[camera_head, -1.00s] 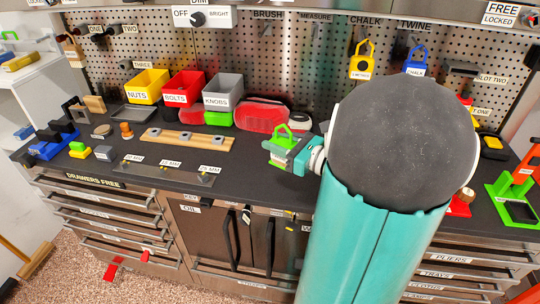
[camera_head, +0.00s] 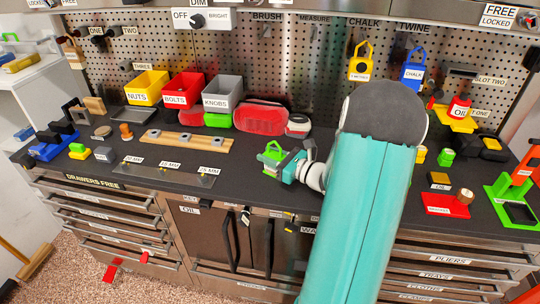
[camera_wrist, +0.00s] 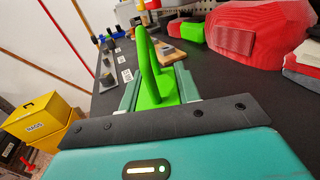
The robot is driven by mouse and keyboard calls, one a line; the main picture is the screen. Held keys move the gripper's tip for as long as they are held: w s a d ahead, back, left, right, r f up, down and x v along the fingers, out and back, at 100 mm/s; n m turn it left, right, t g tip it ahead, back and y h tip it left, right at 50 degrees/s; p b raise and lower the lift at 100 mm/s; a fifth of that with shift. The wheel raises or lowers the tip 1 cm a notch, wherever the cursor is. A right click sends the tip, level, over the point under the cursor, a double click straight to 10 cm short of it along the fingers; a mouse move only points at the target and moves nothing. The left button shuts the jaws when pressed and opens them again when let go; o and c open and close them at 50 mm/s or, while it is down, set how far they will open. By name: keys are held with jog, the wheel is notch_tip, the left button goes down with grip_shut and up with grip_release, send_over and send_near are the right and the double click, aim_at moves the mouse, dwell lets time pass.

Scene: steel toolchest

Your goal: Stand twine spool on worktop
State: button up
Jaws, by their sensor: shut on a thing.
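A wooden rail (camera_head: 187,140) and a marked steel strip (camera_head: 165,172) lie left of the gripper. A red bundle (camera_head: 258,119) and bins stand behind. Bare worktop surrounds the spool.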

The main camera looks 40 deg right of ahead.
jog(key=shift+f, duration=0.1)
jog(key=o, duration=1.1)
jog(key=shift+r, duration=0.2)
jog(key=v, duration=1.2)
